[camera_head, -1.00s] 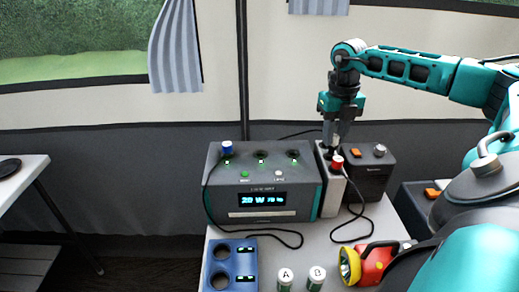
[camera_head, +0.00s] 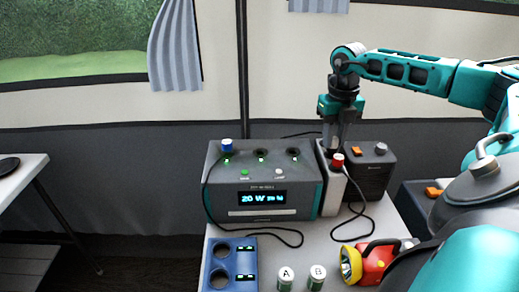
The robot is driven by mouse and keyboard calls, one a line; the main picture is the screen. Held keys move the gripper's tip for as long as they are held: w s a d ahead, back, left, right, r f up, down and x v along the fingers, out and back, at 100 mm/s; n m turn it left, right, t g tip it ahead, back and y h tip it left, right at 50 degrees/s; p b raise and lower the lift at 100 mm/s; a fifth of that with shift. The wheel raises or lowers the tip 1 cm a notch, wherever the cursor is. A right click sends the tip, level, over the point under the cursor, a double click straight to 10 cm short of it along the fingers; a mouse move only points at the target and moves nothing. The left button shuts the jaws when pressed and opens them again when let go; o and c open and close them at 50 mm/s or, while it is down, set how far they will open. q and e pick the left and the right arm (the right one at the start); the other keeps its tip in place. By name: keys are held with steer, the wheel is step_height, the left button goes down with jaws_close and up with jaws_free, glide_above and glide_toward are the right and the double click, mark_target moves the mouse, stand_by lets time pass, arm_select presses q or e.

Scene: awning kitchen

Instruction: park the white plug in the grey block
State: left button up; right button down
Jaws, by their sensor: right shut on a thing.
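The grey block (camera_head: 329,190) is a narrow, light upright box standing between the power station (camera_head: 262,182) and a dark box. My right gripper (camera_head: 331,150) points down at the top of the grey block, shut. What it holds is hidden between the fingers; a thin dark cable runs towards it from behind the station, fitting the white plug. I cannot tell whether the plug is seated. A red plug (camera_head: 338,160) stands at the block's front top, beside my fingers. A blue plug (camera_head: 227,146) stands in the station's left socket. My left gripper is not in view.
The dark box (camera_head: 368,175) with an orange switch stands right of the block. Black cables loop over the table front. A blue two-hole holder (camera_head: 232,264), cells A (camera_head: 286,279) and B (camera_head: 317,278), and a red-yellow torch (camera_head: 366,262) lie in front.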

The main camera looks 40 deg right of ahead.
steer(key=shift+f+b, duration=0.3)
steer(key=shift+f, duration=0.45)
stand_by(0.9)
steer(key=c, duration=0.8)
jaws_free()
steer(key=shift+o, duration=0.2)
steer(key=shift+o, duration=1)
